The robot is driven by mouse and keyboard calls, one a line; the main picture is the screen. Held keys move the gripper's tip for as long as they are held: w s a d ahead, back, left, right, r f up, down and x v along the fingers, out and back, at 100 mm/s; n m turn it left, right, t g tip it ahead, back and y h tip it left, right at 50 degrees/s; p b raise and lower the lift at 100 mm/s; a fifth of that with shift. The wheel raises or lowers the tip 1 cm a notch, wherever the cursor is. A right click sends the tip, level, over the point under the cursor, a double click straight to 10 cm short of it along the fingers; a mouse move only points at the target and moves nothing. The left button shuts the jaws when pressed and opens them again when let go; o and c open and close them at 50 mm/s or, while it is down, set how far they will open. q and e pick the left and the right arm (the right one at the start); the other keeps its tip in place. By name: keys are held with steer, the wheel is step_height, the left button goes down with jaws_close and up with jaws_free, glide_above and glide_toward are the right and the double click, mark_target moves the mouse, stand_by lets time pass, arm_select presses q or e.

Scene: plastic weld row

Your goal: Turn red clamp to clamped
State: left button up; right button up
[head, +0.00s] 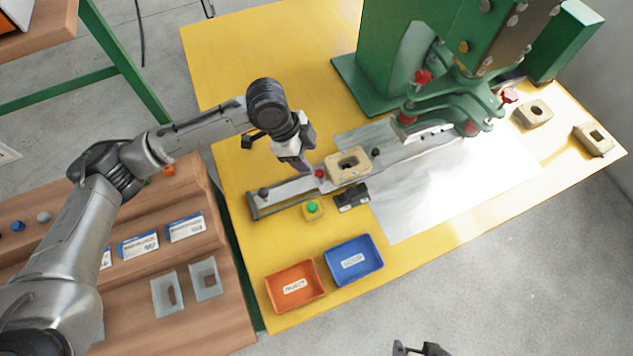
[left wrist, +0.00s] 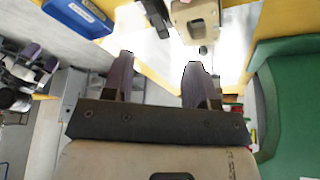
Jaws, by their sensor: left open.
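A small red knob (head: 319,173), which looks like the red clamp's handle, sits on the grey slide fixture (head: 283,207) in the head view, at the left end of a beige block (head: 350,163) with a slot. I cannot tell the clamp's position. My left gripper (head: 303,168) is just above and left of the knob, pointing down. In the left wrist view it is open and empty (left wrist: 158,78), with the beige block (left wrist: 195,18) beyond its fingers. The red knob is not clear there. A dark tip of my right gripper (head: 420,349) shows at the bottom edge.
A green button (head: 312,207) and a black block (head: 351,197) stand in front of the fixture. Orange (head: 295,286) and blue (head: 353,261) bins lie nearer. A green press (head: 450,60) with red knobs stands at back right. Yellow table left of the fixture is clear.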

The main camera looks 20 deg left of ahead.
mark_target(318, 172)
arm_select(q)
steer(key=w+a+f+b, duration=0.1)
steer(key=w+a+b, duration=0.2)
steer(key=a+b, duration=0.1)
steer(key=b+x, duration=0.3)
steer(key=x, duration=0.9)
steer(key=shift+s+d, duration=0.15)
steer(key=shift+d+f+b, duration=0.3)
steer(key=shift+f, duration=0.25)
arm_select(e)
step_height(318, 172, down, 9)
arm_select(q)
steer(key=shift+c, duration=0.2)
arm_select(e)
steer(key=shift+d+f, duration=0.15)
steer(key=shift+d, duration=0.05)
